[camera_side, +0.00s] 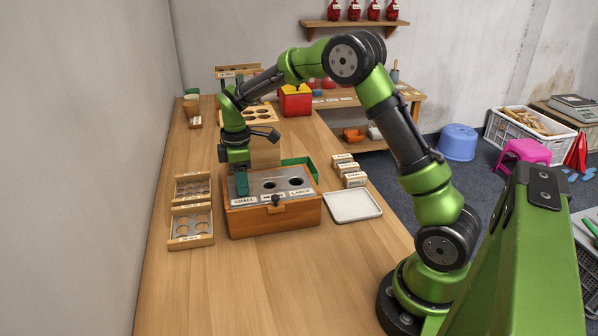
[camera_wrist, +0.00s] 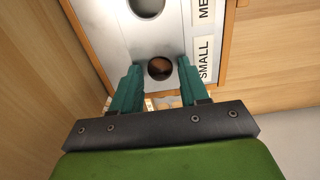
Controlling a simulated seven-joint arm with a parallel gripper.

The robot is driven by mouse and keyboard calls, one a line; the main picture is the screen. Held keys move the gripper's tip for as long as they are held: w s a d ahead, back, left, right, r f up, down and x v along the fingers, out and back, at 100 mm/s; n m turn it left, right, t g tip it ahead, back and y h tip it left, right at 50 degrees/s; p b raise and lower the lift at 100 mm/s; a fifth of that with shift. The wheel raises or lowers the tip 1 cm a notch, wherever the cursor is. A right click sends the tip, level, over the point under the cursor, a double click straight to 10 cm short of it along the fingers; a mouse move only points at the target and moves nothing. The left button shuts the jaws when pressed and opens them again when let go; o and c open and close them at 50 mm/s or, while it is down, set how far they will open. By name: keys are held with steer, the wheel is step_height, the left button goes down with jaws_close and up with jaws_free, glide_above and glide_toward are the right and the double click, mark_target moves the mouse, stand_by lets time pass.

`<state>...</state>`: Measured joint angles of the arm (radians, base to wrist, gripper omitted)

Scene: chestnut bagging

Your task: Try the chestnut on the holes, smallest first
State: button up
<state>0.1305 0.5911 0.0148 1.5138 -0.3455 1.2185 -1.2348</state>
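The wooden box (camera_side: 275,219) has a grey metal top plate with holes in a row and labels reading SMALL, a partly readable middle one, and LARGE. My gripper (camera_side: 242,188) points down at the SMALL end of the plate. In the wrist view its two teal fingers (camera_wrist: 158,66) stand apart on either side of the small hole, with gaps between them and it. A dark brown rounded shape, seemingly the chestnut (camera_wrist: 160,69), shows at that hole; how deep it sits I cannot tell. The middle hole (camera_side: 269,185) and large hole (camera_side: 296,182) look empty.
Two wooden trays with round recesses (camera_side: 190,228) lie left of the box. A white tray (camera_side: 353,206) and small labelled boxes (camera_side: 349,171) are at right. A green bin (camera_side: 300,164) and a red-and-yellow container (camera_side: 295,101) stand behind. The front tabletop is clear.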

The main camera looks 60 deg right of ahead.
steer(key=c, duration=0.6)
steer(key=shift+r, duration=2.55)
steer(key=shift+c, duration=0.2)
steer(key=s+d+r+n+h, duration=0.1)
steer(key=s+d+r+n, duration=0.15)
steer(key=s+d, duration=0.2)
steer(key=shift+m, duration=0.35)
steer(key=shift+s+f, duration=0.2)
steer(key=shift+f, duration=2.35)
